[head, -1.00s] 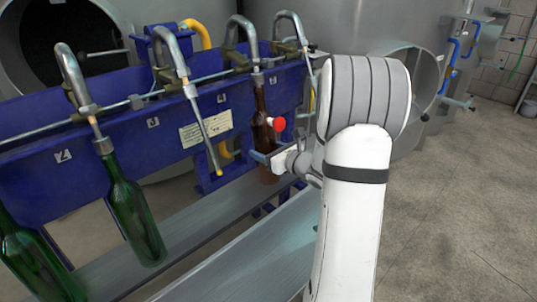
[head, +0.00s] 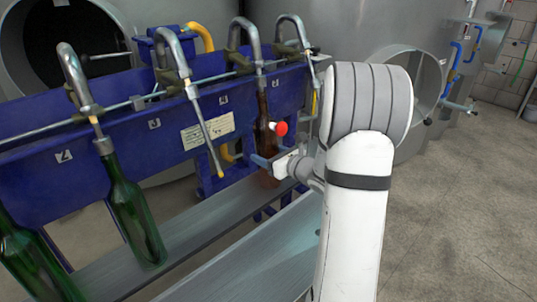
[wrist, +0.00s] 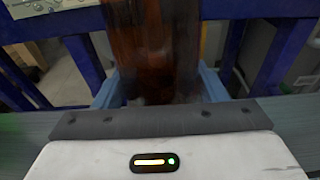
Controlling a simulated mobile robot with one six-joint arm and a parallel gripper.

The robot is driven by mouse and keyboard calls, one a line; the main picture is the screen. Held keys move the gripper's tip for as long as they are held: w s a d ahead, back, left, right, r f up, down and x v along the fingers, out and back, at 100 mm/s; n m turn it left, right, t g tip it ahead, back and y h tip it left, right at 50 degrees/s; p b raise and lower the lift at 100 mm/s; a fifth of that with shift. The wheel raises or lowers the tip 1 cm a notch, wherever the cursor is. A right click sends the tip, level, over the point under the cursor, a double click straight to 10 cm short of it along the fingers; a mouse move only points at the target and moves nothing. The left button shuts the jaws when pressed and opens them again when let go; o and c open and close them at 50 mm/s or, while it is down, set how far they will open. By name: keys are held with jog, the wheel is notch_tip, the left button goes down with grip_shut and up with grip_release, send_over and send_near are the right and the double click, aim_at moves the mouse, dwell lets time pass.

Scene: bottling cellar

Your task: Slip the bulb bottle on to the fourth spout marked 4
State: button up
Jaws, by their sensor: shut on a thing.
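The brown bulb bottle (head: 265,140) stands upright below the curved spout (head: 257,62) whose plate to its left seems to read 4 (head: 222,98). Its neck top is in line with the spout's lower end, but I cannot tell how far the tube is inside. My gripper (head: 268,161) is shut on the bottle's lower body, reaching in from the right. In the wrist view the brown bottle (wrist: 157,50) rises upright and blurred between the blue fingers (wrist: 157,95). Its mouth is outside that view.
A green bottle (head: 135,215) hangs on the spout by plate 2 (head: 62,156); another green bottle (head: 30,260) is at the lower left. The spout by plate 3 (head: 205,125) is bare. A grey metal shelf (head: 190,235) runs below the blue filler beam (head: 115,150).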

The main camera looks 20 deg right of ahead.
jog(key=shift+f+b, duration=0.55)
jog(key=shift+f, duration=0.1)
jog(key=o, duration=1.4)
jog(key=shift+s, duration=0.1)
jog(key=shift+s+d, duration=0.1)
jog(key=shift+f+v, duration=0.3)
jog(key=shift+v, duration=1.8)
jog(key=shift+f+v, duration=0.3)
jog(key=shift+v, duration=1.85)
jog(key=shift+f+v, duration=0.3)
jog(key=shift+v, duration=1.8)
jog(key=shift+s, duration=0.1)
